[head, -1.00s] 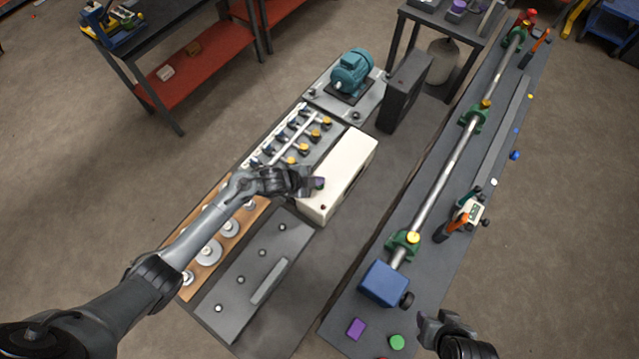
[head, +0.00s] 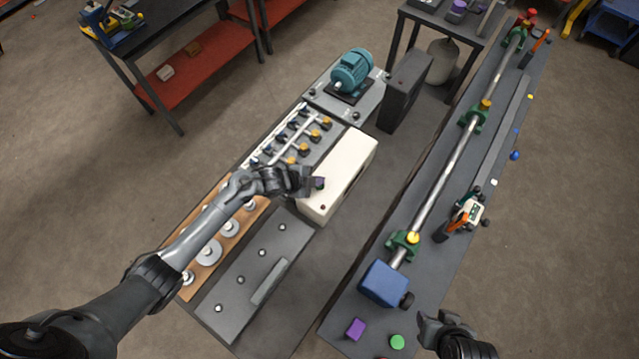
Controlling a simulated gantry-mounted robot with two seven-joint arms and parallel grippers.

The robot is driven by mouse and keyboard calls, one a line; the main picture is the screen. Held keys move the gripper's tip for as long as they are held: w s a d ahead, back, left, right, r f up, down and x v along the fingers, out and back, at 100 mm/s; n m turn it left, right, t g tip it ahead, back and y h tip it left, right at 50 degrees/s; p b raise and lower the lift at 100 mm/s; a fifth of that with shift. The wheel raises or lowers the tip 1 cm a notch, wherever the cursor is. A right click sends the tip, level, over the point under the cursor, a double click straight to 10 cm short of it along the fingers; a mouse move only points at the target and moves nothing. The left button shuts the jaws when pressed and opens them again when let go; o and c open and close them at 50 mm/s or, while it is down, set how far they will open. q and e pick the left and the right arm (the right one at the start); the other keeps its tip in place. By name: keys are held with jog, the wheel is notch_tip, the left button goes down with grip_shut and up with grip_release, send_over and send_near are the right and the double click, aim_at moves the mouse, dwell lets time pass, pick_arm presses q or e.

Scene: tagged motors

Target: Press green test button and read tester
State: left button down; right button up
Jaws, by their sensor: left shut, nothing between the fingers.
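The tester appears to be the cream-white box (head: 352,165) on the left bench. A small green spot, likely the green button (head: 320,186), shows beside a purple piece (head: 318,181) at the box's near left edge. A dark red spot (head: 323,207) sits on its near end. My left gripper (head: 309,182) is shut and empty, with its tips at the box's near left edge, by the green spot. I cannot tell whether they touch it. No reading is legible. My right gripper (head: 428,328) is at the bottom, beside the right bench; its finger gap is unclear.
A teal motor (head: 352,72) stands on a plate behind the box, with a dark upright case (head: 405,90) to its right. A long shaft (head: 440,182) runs along the right bench. A blue block (head: 384,284), purple block (head: 355,329) and green cylinder (head: 397,341) lie near its front.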

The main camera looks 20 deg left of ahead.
pick_arm(q)
jog(key=shift+f, duration=0.2)
jog(key=shift+f+b, duration=0.25)
jog(key=shift+b, duration=0.05)
dwell(0.3)
jog(key=shift+f, duration=0.35)
dwell(0.5)
jog(key=shift+r, duration=0.15)
jog(key=shift+r+p, duration=0.55)
jog(key=shift+r, duration=0.1)
dwell(0.4)
